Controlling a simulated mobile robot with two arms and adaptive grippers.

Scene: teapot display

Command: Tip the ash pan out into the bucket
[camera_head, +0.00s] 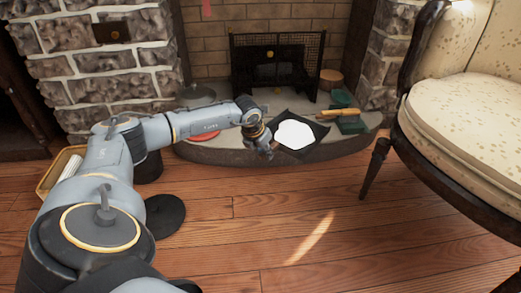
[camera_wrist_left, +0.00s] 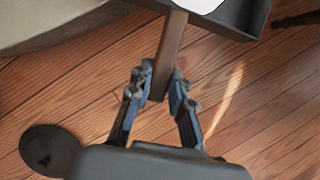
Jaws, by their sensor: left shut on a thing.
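The ash pan (camera_head: 319,131) is a black tray with a bright white patch of what looks like ash (camera_head: 294,134). It is at the hearth's front edge in the head view; I cannot tell whether it touches the stone. My left gripper (camera_head: 267,149) is shut on its brown handle. In the left wrist view the fingers (camera_wrist_left: 163,88) close around the handle (camera_wrist_left: 171,50), with the pan's dark corner (camera_wrist_left: 240,17) above. A dark bucket (camera_head: 149,167) stands on the floor at left, mostly hidden behind my left arm. My right gripper is not in view.
A black round lid (camera_head: 166,214) lies on the floor. A yellowish box (camera_head: 50,178) stands left of the bucket. The hearth (camera_head: 235,157) holds a red round thing, a green thing and a brush-like tool (camera_head: 327,115). An armchair (camera_head: 465,130) stands right. The front floor is clear.

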